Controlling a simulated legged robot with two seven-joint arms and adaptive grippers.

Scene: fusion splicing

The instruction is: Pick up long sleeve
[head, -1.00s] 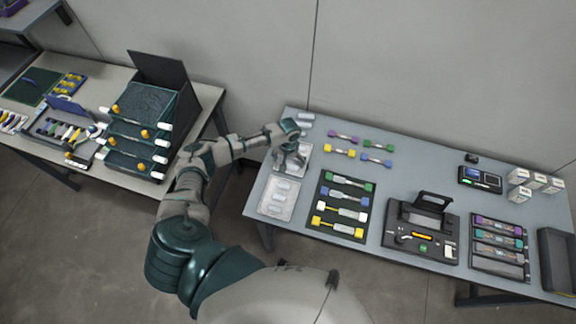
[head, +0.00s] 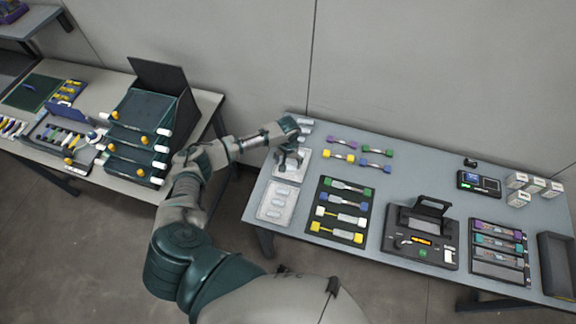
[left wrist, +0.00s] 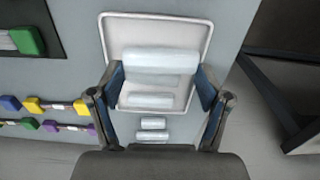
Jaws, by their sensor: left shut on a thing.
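A long, whitish translucent sleeve (left wrist: 160,60) lies crosswise between the fingers of my left gripper (left wrist: 160,82) in the left wrist view. The gripper is shut on it, over a pale tray (left wrist: 155,22). I cannot tell how far the sleeve is above the tray floor. Another, shorter-looking sleeve (left wrist: 150,100) lies in the same tray. In the head view my left gripper (head: 288,160) is over the back tray (head: 302,155) at the table's left end, and it hides the held sleeve. My right gripper is not in view.
A second pale tray (head: 262,208) with sleeves lies in front. Small cylinders (left wrist: 153,123) lie just outside the back tray. Colored connectors (head: 345,135), a black rack (head: 318,190) and a splicer (head: 420,240) stand to the right.

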